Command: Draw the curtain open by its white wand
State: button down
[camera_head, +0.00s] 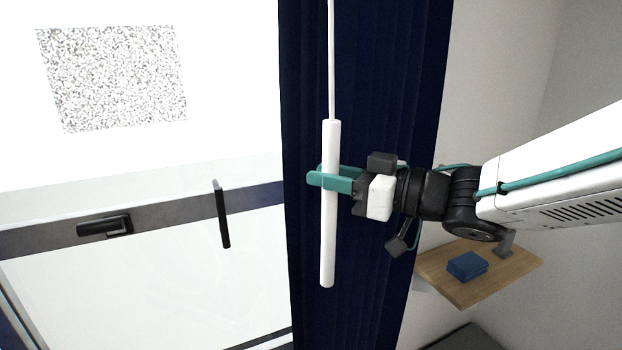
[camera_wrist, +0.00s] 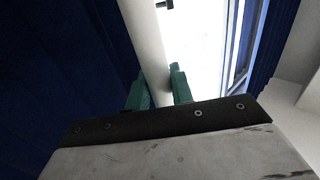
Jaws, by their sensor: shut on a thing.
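The white wand (camera_head: 328,240) hangs upright on a thin white cord in front of the dark blue curtain (camera_head: 390,80). My gripper (camera_head: 325,178) comes from the right and its teal fingers are closed around the wand's upper-middle part. In the wrist view the wand (camera_wrist: 146,40) runs between the two teal fingertips (camera_wrist: 160,88). The curtain (camera_wrist: 60,70) fills the left of that view. In the head view the curtain is bunched into a narrow band between the bright window and the wall on the right.
The bright window (camera_head: 130,270) on the left has a dark handle (camera_head: 105,226) and a dark upright bar (camera_head: 221,215). A wooden shelf (camera_head: 505,283) with a blue item (camera_head: 467,266) on it is on the right wall, below my arm. A dark surface shows at the lower right.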

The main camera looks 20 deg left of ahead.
jog(key=shift+w+d, duration=0.2)
jog(key=shift+w, duration=0.05)
jog(key=shift+r, duration=0.1)
jog(key=c, duration=1.3)
grip_release()
jog(key=shift+o, duration=0.2)
jog(key=d, duration=0.7)
jog(key=shift+s+d, duration=0.35)
jog(key=shift+d, duration=0.05)
